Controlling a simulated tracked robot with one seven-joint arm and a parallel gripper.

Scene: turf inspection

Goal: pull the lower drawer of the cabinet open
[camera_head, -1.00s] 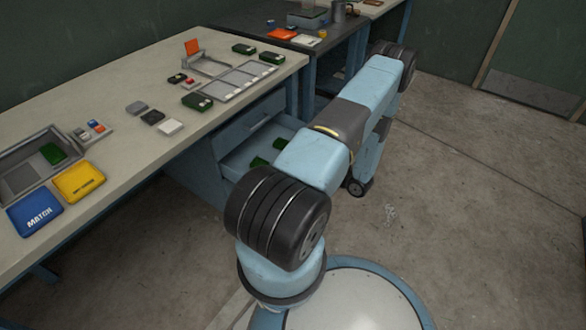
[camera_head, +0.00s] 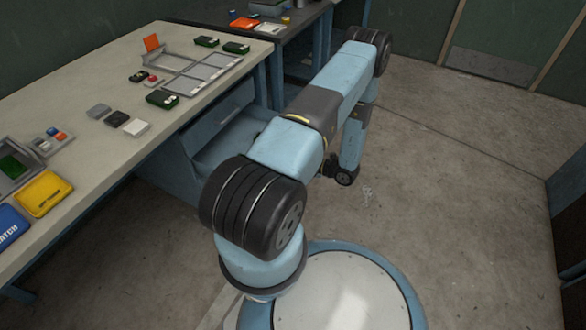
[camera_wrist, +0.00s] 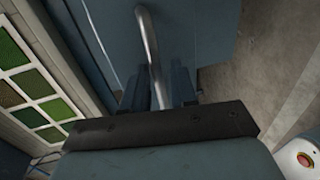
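The blue cabinet (camera_head: 172,172) stands under the long bench. Its upper drawer (camera_head: 222,112) looks shut. The lower drawer (camera_head: 232,136) stands open below it, and part of its pale inside shows. My arm hides the drawer's near part and front in the head view. In the wrist view a bent metal handle (camera_wrist: 149,45) runs down against a blue panel (camera_wrist: 195,35). My gripper (camera_wrist: 160,92) has its fingers on both sides of the handle and looks shut on it. My gripper is hidden behind my arm in the head view.
The bench (camera_head: 75,90) carries a grey tray frame (camera_head: 190,80), small boxes and a yellow box (camera_head: 43,193). A dark table (camera_head: 285,30) stands behind. The concrete floor (camera_head: 440,190) at right is clear. A green and brown square grid (camera_wrist: 30,95) shows in the wrist view.

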